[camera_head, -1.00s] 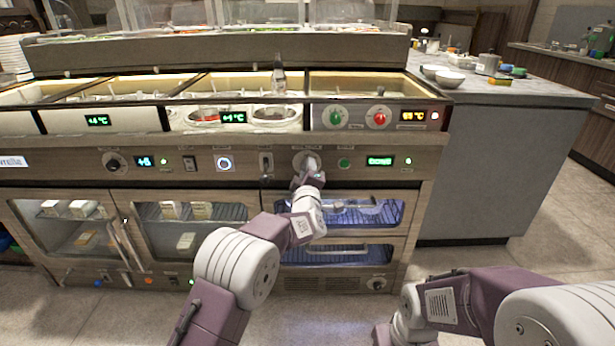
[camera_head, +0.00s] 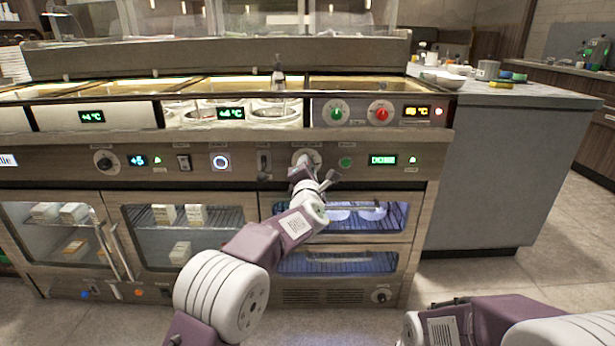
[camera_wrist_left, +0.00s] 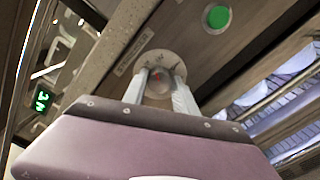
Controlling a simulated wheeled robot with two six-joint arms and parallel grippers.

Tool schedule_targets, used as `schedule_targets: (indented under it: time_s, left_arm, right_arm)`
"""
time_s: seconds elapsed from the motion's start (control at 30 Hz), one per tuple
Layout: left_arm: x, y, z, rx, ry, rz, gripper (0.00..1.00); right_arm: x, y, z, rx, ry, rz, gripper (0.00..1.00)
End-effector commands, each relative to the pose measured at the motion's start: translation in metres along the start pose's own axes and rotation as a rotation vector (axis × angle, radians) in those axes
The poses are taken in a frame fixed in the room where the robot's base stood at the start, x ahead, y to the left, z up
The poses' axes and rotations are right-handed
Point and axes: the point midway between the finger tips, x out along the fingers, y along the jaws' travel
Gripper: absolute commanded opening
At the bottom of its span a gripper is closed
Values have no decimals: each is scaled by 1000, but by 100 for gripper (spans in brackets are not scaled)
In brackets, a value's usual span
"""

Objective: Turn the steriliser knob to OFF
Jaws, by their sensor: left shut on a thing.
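The steriliser knob (camera_head: 306,157) sits on the wooden control strip above the blue-lit steriliser cabinet (camera_head: 400,236). My left gripper (camera_head: 303,167) reaches it from below and covers most of it. In the left wrist view the fingers (camera_wrist_left: 160,84) are shut on the knob (camera_wrist_left: 158,86), one on each side, in front of its round pale dial plate (camera_wrist_left: 160,62). The knob's pointer and dial marks are too small or hidden to read. My right arm shows at the lower right, but its gripper cannot be seen.
Right of the knob are a green button (camera_head: 345,162) and a lit green display (camera_head: 382,160). A toggle switch (camera_head: 263,160) is close on its left. The steriliser door handle is below my wrist.

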Motion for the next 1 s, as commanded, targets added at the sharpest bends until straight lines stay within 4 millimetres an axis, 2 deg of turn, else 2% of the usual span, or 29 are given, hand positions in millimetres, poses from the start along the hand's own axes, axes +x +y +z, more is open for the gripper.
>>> schedule_targets:
  time_s: [0.03, 0.1, 0.5, 1.0]
  left_arm:
    - [0, -4, -3, -44, 0, 0, 0]
    - [0, -4, -3, -108, 1, 0, 0]
    - [0, -2, -2, -410, 1, -2, 0]
    - [0, -1, -1, -554, 2, -2, 0]
  right_arm:
    - [9, 0, 1, 0, 0, 0, 36]
    - [14, 0, 1, 0, 0, 0, 36]
    - [35, 1, 4, 0, 0, 0, 36]
    - [44, 1, 4, 0, 0, 0, 36]
